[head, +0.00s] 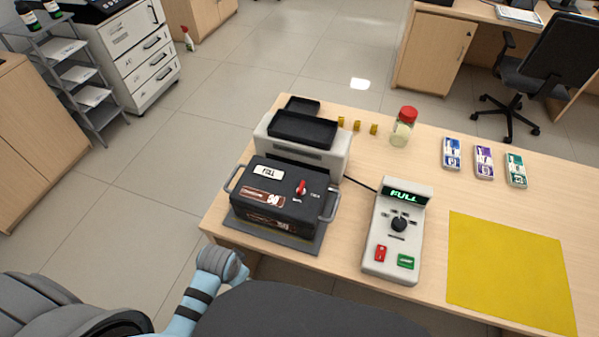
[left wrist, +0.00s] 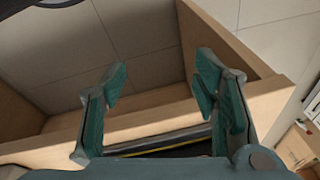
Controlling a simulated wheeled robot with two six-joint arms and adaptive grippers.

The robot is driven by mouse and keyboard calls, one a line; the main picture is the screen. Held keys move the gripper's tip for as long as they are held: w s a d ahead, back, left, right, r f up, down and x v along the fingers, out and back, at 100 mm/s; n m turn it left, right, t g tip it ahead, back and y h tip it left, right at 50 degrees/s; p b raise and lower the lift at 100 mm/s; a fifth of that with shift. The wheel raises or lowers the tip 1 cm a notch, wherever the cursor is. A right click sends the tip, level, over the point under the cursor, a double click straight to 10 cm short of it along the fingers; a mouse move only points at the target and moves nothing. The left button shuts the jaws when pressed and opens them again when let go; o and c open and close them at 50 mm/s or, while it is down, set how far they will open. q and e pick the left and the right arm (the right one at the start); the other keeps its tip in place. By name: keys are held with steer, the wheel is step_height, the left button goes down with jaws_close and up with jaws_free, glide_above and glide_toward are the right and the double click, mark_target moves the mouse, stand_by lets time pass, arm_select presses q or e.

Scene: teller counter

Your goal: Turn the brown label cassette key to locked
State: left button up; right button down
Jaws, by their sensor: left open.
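The black cassette (head: 275,211) with brown labels sits on a dark base at the left front of the counter. A brown label (head: 263,195) is on its top and another is on its front. Its red key (head: 301,187) stands on the right part of the top, between small white markings too small to read surely. My left arm comes in at the lower left, below the counter's front edge; its fingers are hidden in the head view. In the left wrist view my left gripper (left wrist: 160,82) is open and empty, with wooden panels and floor beyond. My right gripper is not in view.
The cassette has grey side handles (head: 330,206). Behind it stands a white machine with a black tray (head: 303,128). A grey control unit (head: 397,230) showing FULL is to the right, then a yellow mat (head: 507,270). A red-lidded jar (head: 403,127) and banded note bundles stand farther back.

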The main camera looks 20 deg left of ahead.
arm_select(q)
steer(key=w+d+r+m+p, duration=0.2)
steer(key=w+r, duration=0.4)
steer(key=r, duration=0.4)
steer(key=m+g, duration=0.1)
steer(key=m, duration=0.6)
glide_toward(301, 186)
steer(key=shift+h, duration=0.4)
steer(key=s+a+f, duration=0.4)
steer(key=s+a, duration=0.1)
steer(key=shift+a+f, duration=0.1)
steer(key=shift+f, duration=0.15)
steer(key=w+d+r+m+g, duration=0.1)
steer(key=w+d+r+m, duration=0.45)
steer(key=r, duration=0.35)
steer(key=shift+m, duration=0.45)
steer(key=f+b, duration=0.1)
steer(key=f, duration=0.3)
steer(key=f+b, duration=0.1)
steer(key=f, duration=0.4)
steer(key=a+f+b, duration=0.1)
steer(key=f, duration=0.3)
steer(key=shift+w+f, duration=0.35)
steer(key=shift+w, duration=0.05)
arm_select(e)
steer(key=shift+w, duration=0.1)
arm_select(q)
steer(key=shift+r, duration=0.1)
steer(key=c, duration=1.2)
